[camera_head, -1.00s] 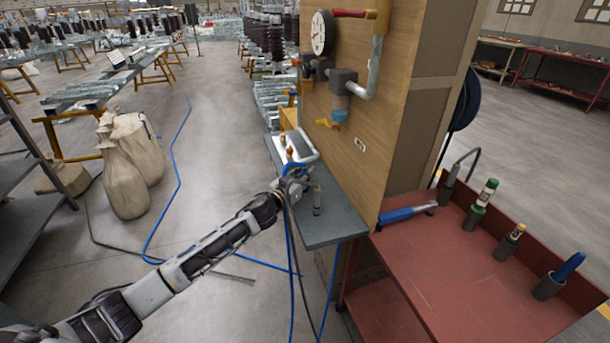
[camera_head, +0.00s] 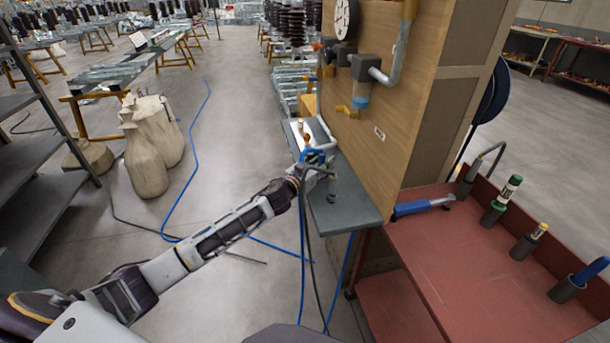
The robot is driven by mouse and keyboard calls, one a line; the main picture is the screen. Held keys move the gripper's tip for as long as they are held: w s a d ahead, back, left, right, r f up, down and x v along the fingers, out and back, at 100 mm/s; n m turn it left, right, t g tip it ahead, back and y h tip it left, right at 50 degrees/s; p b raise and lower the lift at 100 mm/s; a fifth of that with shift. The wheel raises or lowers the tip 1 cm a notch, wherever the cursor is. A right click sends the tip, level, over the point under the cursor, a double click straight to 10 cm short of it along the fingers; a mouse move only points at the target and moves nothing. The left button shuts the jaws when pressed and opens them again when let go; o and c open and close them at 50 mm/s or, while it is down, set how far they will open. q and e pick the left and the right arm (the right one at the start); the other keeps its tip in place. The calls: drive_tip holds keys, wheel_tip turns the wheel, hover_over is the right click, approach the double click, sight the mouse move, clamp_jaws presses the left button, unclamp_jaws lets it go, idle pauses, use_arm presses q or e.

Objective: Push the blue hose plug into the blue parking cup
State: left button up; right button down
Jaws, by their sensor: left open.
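My left gripper (camera_head: 311,174) is over the near-left part of the grey shelf (camera_head: 348,212) on the wooden panel. Its fingers are small and partly hidden, but it is open. A blue piece (camera_head: 313,156) shows right at the fingers; I cannot tell whether it is the blue hose plug or the blue parking cup, or whether the fingers touch it. A small dark upright post (camera_head: 332,190) stands on the shelf just right of the gripper. Blue hose (camera_head: 303,275) hangs below the shelf edge beside a dark one. My right gripper is out of view.
The wooden panel (camera_head: 400,130) rises right behind the shelf, with a gauge (camera_head: 346,18) and grey pipe (camera_head: 398,60). A red bench (camera_head: 475,270) at right holds a blue-handled tool (camera_head: 420,207) and several holders. Sacks (camera_head: 146,160) stand at left. Blue hose crosses the open floor.

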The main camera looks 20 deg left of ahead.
use_arm(q)
drive_tip(key=v, duration=1.1)
drive_tip(key=shift+s, duration=0.25)
idle(0.6)
drive_tip(key=shift+a, duration=0.1)
idle(0.8)
